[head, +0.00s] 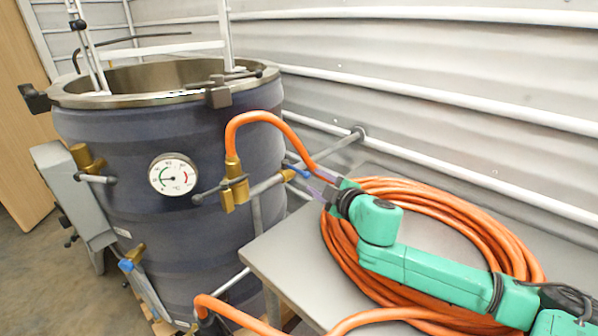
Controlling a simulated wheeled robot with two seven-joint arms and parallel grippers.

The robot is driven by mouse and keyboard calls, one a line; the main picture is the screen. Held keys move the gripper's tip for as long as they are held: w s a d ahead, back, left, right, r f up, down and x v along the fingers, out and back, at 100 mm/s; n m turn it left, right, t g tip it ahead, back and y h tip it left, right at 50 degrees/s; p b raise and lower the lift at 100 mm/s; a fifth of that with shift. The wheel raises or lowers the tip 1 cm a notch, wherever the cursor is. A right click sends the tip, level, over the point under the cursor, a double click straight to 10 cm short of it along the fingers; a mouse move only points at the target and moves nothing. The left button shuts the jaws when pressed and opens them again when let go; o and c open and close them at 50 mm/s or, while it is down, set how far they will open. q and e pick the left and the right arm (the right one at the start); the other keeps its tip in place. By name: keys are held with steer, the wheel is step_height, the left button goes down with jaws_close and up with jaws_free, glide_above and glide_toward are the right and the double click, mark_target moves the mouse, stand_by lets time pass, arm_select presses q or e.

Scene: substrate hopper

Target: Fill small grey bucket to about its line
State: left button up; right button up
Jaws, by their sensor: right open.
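My right gripper (292,179) is open, its two fingers pointing left toward a brass fitting (266,184) at the end of a pipe on the vessel's side. I cannot tell whether the fingers touch anything there. The large dark blue vessel (100,150), with a metal rim and open top, stands at left. A valve with a lever handle (236,190) sits on its front, with an orange hose (240,122) rising from it. The small grey bucket is not visible. No fill line shows. My left gripper is out of view.
A grey table (285,258) at right holds a coiled orange hose (480,218) beneath my right arm. A round dial gauge (173,174) is on the vessel. White rails (440,100) run along the corrugated wall. Open floor (35,245) shows at lower left.

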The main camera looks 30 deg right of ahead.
mark_target(302, 173)
steer(key=p+x, duration=0.2)
steer(key=x, duration=0.8)
steer(key=shift+w+a, duration=0.1)
steer(key=shift+w, duration=0.1)
steer(key=shift+s, duration=0.1)
steer(key=shift+c, duration=0.4)
jaws_close()
stand_by(0.5)
